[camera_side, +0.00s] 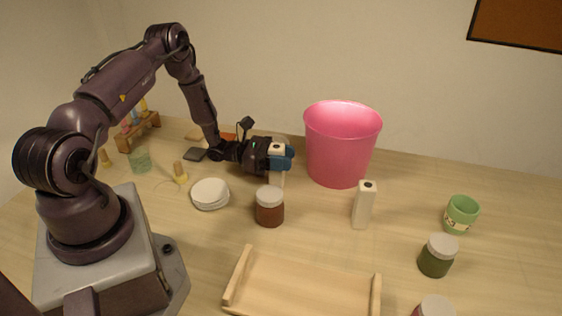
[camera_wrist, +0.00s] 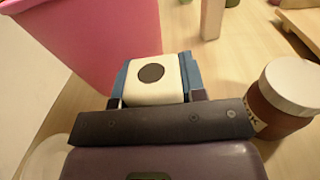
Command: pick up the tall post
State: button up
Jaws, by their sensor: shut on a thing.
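A white post (camera_wrist: 144,91) with a black spot on its top is between the blue fingers of my gripper (camera_side: 281,157), which is shut on it. In the side view, the top of the held post (camera_side: 277,149) shows above the fingers and a pale part shows below them. It looks upright. I cannot tell whether its foot touches the table. A second white post (camera_side: 364,205) with a dark spot near its top stands on the table to the right. It also shows at the top of the wrist view (camera_wrist: 213,18). I cannot tell which post is taller.
A pink bucket (camera_side: 340,150) stands close behind and right of my gripper. A brown jar (camera_side: 269,208) with a pale lid stands in front. White discs (camera_side: 210,194) lie to the left. A wooden tray (camera_side: 305,285), green jar (camera_side: 437,256) and green cup (camera_side: 461,214) are further off.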

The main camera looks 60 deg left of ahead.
jog(key=shift+r, duration=0.6)
jog(key=s+d+r, duration=0.4)
jog(key=s+r, duration=0.8)
jog(key=s, duration=0.1)
jog(key=d+f+m+g+h, duration=0.2)
jog(key=d+m+g+h, duration=0.75)
jog(key=d, duration=2.05)
jog(key=shift+w+f+m+g+y, duration=0.1)
jog(key=shift+w+f+g+y, duration=0.4)
jog(key=shift+f, duration=0.85)
jog(key=shift+w+f+m+g+y, duration=0.15)
jog(key=shift+f+g+y, duration=0.4)
jog(key=shift+f+g, duration=0.65)
jog(key=shift+w+f+g+y, duration=0.35)
jog(key=shift+f+g+y, duration=0.15)
jog(key=shift+f, duration=1.05)
jog(key=shift+f, duration=0.1)
